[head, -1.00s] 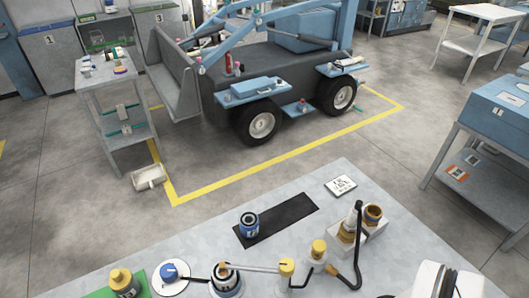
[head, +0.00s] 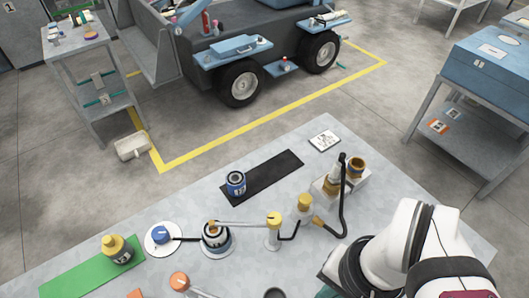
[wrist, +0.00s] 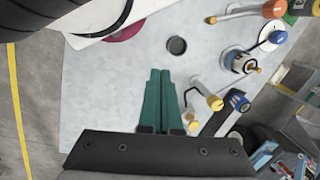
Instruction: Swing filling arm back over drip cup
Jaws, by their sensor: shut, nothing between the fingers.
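The filling arm (head: 245,225) is a thin pale bar in the head view. It runs left from a yellow-capped post (head: 274,222), and its tip lies over a white-and-dark can (head: 215,238). The post's yellow cap (wrist: 215,102) and the can (wrist: 240,62) show right of my gripper in the wrist view. A small dark round cup (wrist: 177,45), likely the drip cup, stands apart from the filling arm; it shows at the bottom edge of the head view (head: 274,294). My gripper (wrist: 160,72) has teal fingers together, empty, pointing towards the cup.
A yellow-capped fitting (head: 305,205) with a black hose stands right of the post. A blue can (head: 236,183) stands on a black mat (head: 268,180). A blue-capped item (head: 160,235), a yellow-topped bottle (head: 115,248) and an orange knob (head: 180,281) stand left.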

